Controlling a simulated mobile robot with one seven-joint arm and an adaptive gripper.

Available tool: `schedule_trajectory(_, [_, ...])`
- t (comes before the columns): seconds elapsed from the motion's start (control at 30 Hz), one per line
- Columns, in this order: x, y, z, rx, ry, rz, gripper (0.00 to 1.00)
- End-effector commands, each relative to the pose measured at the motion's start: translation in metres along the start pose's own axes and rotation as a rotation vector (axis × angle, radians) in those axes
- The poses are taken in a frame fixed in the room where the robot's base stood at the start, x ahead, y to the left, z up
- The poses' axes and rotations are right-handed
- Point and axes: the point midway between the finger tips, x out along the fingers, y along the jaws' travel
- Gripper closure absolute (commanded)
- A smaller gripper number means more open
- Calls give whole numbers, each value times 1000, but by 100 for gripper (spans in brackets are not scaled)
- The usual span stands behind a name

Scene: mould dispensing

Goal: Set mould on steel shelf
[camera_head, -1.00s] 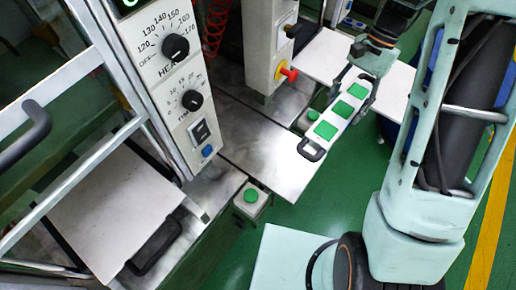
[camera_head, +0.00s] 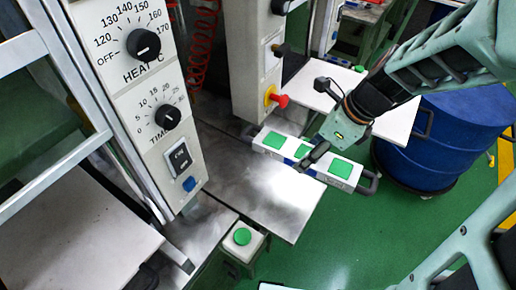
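The mould (camera_head: 316,171) is a long white bar with several green square pads on top and a dark handle at its right end. It lies across or just above the steel shelf (camera_head: 262,196), near the shelf's far right side; whether it touches the shelf I cannot tell. Its right end reaches past the shelf edge. My gripper (camera_head: 312,160) is at the middle of the mould, with dark fingers at its sides, and looks shut on it. The far finger is partly hidden.
A control panel (camera_head: 150,90) with dials stands at left. A second post with a red knob (camera_head: 279,98) rises behind the mould. A white board (camera_head: 392,119) lies behind my gripper, and a blue drum (camera_head: 450,135) stands at right. A green button box (camera_head: 242,237) stands at the shelf's front.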

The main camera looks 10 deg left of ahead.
Motion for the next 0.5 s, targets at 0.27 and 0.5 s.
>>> schedule_trajectory(0.27, [14, 6, 12, 44, -1, -19, 100])
schedule_trajectory(0.5, [53, 19, 48, 42, 0, -18, 100])
